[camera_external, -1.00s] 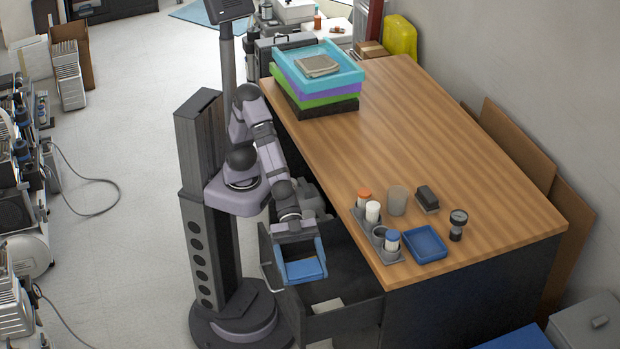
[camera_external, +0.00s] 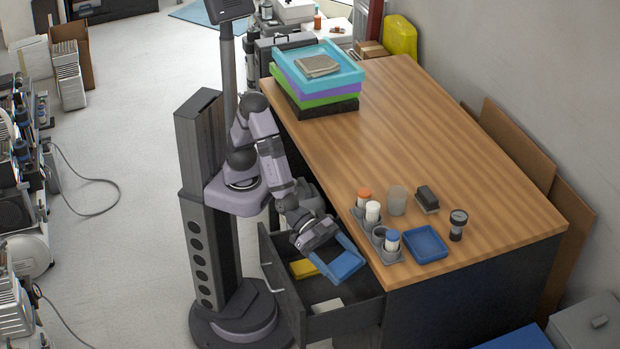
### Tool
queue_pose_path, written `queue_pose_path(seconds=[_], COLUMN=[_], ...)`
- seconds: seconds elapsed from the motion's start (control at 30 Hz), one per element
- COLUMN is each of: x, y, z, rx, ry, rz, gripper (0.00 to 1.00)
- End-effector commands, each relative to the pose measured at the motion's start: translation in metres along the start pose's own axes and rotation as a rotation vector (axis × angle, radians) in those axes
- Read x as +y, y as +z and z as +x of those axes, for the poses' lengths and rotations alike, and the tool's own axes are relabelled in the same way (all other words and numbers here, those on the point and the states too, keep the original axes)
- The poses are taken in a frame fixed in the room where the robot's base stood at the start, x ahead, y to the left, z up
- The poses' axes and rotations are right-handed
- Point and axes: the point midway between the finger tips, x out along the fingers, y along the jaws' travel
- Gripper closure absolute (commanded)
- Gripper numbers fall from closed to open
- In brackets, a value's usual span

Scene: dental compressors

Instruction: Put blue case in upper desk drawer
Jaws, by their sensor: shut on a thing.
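The blue case (camera_external: 347,265) is a flat blue box, tilted, at the end of my gripper (camera_external: 326,246). My gripper is shut on it and holds it over the right part of the open upper desk drawer (camera_external: 284,290), near the desk's front edge. The fingertips are partly hidden by the gripper body and the case. The drawer is dark grey and pulled out from the wooden desk (camera_external: 470,190). A yellow item (camera_external: 303,269) and a pale item (camera_external: 327,306) lie inside the drawer.
On the desk near the drawer stand a grey holder (camera_external: 378,240) with bottles, a blue tray (camera_external: 425,243), a clear cup (camera_external: 397,200), a dark block (camera_external: 427,198) and a gauge (camera_external: 458,223). Stacked coloured trays (camera_external: 318,75) sit at the far end. The desk's middle is clear.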

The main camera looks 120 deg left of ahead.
Motion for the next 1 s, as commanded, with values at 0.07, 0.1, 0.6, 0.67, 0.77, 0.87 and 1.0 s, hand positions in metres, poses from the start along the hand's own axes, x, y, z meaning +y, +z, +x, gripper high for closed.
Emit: queue_pose_path(seconds=[0.07,0.1,0.6,0.67,0.77,0.87,1.0], x=[0.0,0.001,0.002,0.002,0.002,0.002,0.002], y=[0.001,0.002,-0.005,-0.009,-0.02,-0.035,-0.06], z=[0.0,0.0,-0.003,-0.005,-0.009,-0.015,-0.026], rx=[0.002,0.002,0.003,0.003,0.003,0.003,0.003], ry=[0.015,0.022,0.048,0.048,0.048,0.048,0.048], rz=[0.006,0.009,0.018,0.018,0.018,0.018,0.018], gripper=[0.63,0.63,0.63,0.63,0.63,0.63,0.63])
